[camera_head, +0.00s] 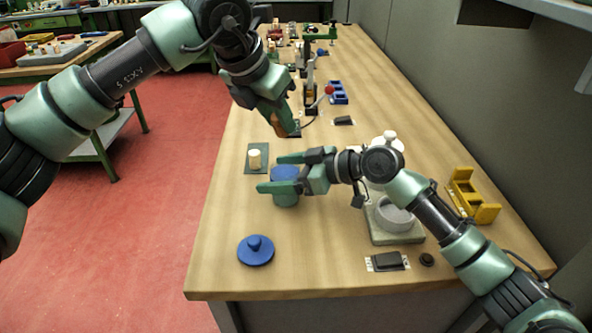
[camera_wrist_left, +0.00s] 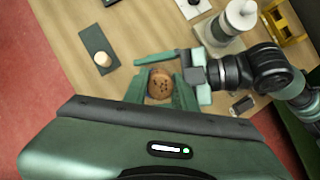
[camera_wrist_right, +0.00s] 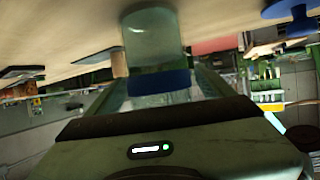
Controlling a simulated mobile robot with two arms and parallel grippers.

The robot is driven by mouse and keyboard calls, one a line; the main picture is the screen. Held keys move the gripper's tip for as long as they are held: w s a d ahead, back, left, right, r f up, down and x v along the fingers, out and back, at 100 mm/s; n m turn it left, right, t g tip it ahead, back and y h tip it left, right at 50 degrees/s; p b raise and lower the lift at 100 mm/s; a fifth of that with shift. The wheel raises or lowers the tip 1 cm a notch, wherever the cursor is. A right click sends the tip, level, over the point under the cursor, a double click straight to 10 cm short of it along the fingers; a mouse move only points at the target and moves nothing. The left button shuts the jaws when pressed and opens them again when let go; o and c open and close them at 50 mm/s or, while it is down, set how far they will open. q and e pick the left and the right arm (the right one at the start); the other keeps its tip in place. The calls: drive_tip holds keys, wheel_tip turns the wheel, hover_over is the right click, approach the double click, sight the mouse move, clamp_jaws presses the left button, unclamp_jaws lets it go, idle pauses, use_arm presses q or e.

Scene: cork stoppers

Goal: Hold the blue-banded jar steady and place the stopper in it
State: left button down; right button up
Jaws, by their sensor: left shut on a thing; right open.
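A brown cork stopper (camera_wrist_left: 160,84) is gripped between the fingers of my left gripper (camera_wrist_left: 161,92), seen end-on in the left wrist view. In the head view my left gripper (camera_head: 284,127) is above the table, beyond the jar and apart from it. The blue-banded jar (camera_head: 285,199), of greenish glass, stands on the table. My right gripper (camera_head: 272,173) is open, with one finger on each side of the jar; contact cannot be told. The right wrist view shows the jar's glass (camera_wrist_right: 153,38) and blue band (camera_wrist_right: 158,83) close up. The jar's mouth is hard to make out.
A pale cylinder (camera_head: 254,158) stands on a dark green mat (camera_head: 250,171) left of the jar. A blue knobbed lid (camera_head: 256,251) lies nearer the front. A stone-like base with a pale dish (camera_head: 395,216) and a yellow rack (camera_head: 472,198) are at the right. The front middle is clear.

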drive_tip(key=shift+w+a+f, duration=0.25)
drive_tip(key=shift+a, duration=0.3)
